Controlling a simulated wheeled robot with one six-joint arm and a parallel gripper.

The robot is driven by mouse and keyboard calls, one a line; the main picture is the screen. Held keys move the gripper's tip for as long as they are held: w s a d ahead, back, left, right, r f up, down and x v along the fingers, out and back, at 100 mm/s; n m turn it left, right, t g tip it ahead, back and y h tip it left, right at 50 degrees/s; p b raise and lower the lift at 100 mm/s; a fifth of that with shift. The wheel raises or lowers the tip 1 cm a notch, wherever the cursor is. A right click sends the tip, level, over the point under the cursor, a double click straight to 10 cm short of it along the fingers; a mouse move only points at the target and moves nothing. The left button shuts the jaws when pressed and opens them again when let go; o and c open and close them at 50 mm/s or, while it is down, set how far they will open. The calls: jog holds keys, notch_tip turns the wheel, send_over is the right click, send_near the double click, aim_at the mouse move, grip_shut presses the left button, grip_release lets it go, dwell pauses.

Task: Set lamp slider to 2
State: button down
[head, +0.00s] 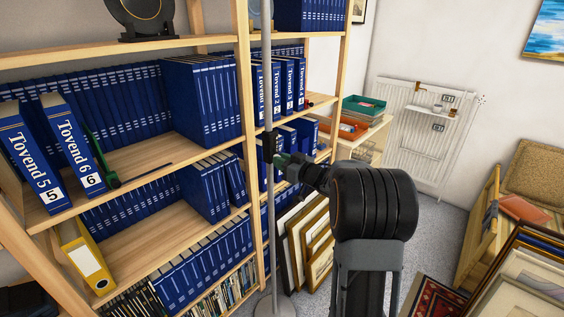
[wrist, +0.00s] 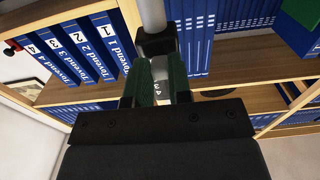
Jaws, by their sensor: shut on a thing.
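The lamp's grey pole (head: 266,215) stands upright in front of the wooden shelves. A black slider (head: 268,143) sits around it; in the wrist view it shows as a dark block (wrist: 155,43) on the pole. My gripper (head: 283,160) reaches it from the right. In the wrist view my gripper (wrist: 158,78) has its green-padded fingers on both sides of the slider's lower part, shut on it. A pale strip with small digits, seemingly 3 and 4, shows between the fingers. The slider's setting is not readable.
Shelves with blue binders (head: 205,100) stand close behind the pole. A yellow binder (head: 85,255) leans out at lower left. Framed prints (head: 305,235) lean right of the pole's foot, with more frames (head: 525,270) at lower right. The pole's round base (head: 275,307) rests on the floor.

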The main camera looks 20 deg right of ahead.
aim_at(274, 149)
notch_tip(274, 149, up, 3)
jog(key=p, duration=0.2)
jog(key=shift+r+p, duration=0.15)
jog(key=shift+p, duration=0.2)
jog(key=c, duration=1)
grip_release()
jog(key=shift+c, duration=0.2)
jog(key=b+v, duration=0.2)
jog(key=v, duration=1.2)
